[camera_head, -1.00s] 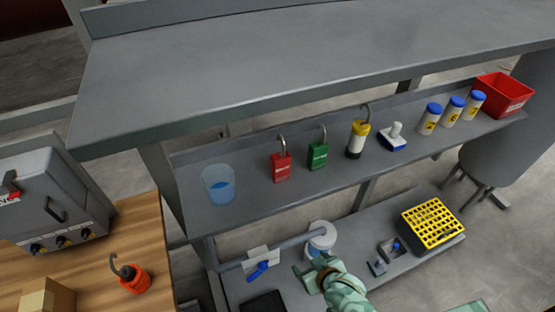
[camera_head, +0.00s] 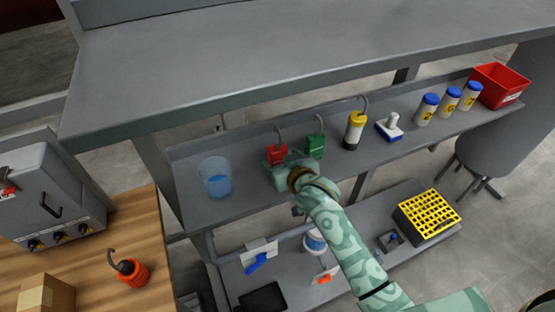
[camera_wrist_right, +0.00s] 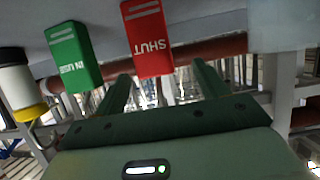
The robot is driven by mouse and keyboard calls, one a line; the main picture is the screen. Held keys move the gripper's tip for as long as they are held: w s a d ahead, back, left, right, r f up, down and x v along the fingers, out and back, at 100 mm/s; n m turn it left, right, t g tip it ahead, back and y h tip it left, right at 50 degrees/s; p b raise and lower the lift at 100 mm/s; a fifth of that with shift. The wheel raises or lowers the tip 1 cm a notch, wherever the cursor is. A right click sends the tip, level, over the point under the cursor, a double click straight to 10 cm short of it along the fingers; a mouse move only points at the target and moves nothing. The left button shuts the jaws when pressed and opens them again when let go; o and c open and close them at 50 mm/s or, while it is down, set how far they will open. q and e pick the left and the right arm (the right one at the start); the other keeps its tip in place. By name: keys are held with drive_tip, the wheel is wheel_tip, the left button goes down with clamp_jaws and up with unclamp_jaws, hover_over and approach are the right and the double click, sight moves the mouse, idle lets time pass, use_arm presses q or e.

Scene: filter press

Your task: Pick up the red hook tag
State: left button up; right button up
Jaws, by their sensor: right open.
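The red hook tag (camera_head: 277,154) stands on the middle shelf with its grey hook up, between the blue cup and the green tag. In the right wrist view the red tag (camera_wrist_right: 148,38) reads "SHUT" and appears upside down, ahead of and between my two fingers. My right gripper (camera_head: 283,172) is at the red tag, its fingers open; in the wrist view the gripper (camera_wrist_right: 160,88) shows a wide gap with nothing clamped. The head view hides the tag's lower part behind the gripper. My left gripper is not in view.
The green hook tag (camera_head: 315,146) stands close to the right of the red one; the blue cup (camera_head: 215,178) is to the left. The upper shelf (camera_head: 260,70) overhangs behind.

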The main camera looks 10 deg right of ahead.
sight(280, 155)
drive_tip(key=x, duration=0.2)
drive_tip(key=b+x, duration=0.1)
drive_tip(key=x, duration=0.2)
drive_tip(key=shift+w+d+f, duration=0.3)
drive_tip(key=shift+d+f, duration=0.05)
drive_tip(key=shift+f, duration=0.05)
drive_tip(key=shift+s+r, duration=0.1)
drive_tip(key=c, duration=1.1)
